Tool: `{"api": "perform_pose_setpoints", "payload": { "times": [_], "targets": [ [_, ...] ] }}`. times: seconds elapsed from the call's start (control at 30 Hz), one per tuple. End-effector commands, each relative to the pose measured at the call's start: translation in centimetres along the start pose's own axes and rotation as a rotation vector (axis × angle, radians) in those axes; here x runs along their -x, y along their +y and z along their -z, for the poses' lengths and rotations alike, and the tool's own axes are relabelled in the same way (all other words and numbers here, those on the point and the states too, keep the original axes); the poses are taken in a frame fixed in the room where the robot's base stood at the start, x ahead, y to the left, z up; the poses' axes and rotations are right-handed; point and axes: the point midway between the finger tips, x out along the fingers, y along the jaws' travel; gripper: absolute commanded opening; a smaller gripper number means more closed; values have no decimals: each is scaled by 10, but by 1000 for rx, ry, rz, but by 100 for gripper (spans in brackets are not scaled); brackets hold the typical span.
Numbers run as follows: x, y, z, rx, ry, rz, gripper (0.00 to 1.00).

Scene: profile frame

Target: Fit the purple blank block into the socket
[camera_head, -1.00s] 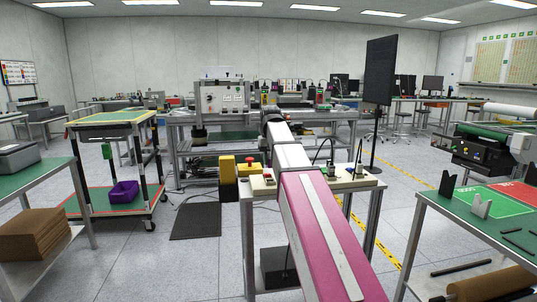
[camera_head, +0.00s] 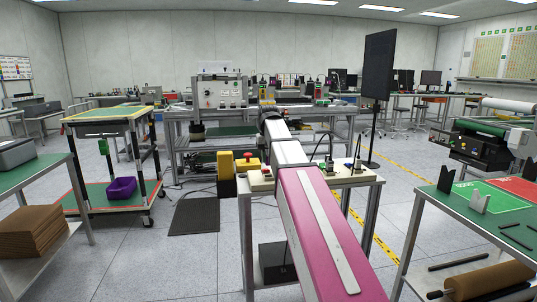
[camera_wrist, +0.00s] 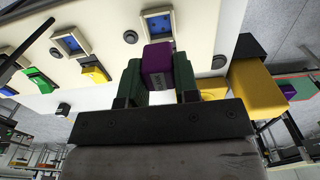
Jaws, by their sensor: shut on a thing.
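A second blue-lined socket (camera_wrist: 72,39) is to the left. A yellow block (camera_wrist: 95,70) and a green block (camera_wrist: 38,77) sit at other places on the panel. In the head view my arm hides the gripper and block.
Round dark knobs (camera_wrist: 130,37) stand on the panel near the sockets. A large yellow body (camera_wrist: 258,88) is close to the right of my gripper. In the head view the cream-topped bench (camera_head: 345,180) stands ahead, with a yellow post (camera_head: 226,172) to its left.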

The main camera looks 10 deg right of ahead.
Motion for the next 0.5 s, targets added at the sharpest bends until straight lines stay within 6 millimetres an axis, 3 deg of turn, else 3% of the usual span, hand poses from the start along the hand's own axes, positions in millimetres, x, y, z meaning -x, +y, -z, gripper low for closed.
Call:
{"api": "perform_pose_setpoints", "payload": {
  "times": [0.3, 0.5],
  "targets": [
    [-27, 0, 0, 0, 0, 0, 3],
    [-35, 0, 0, 0, 1, 0, 3]
  ]
}}
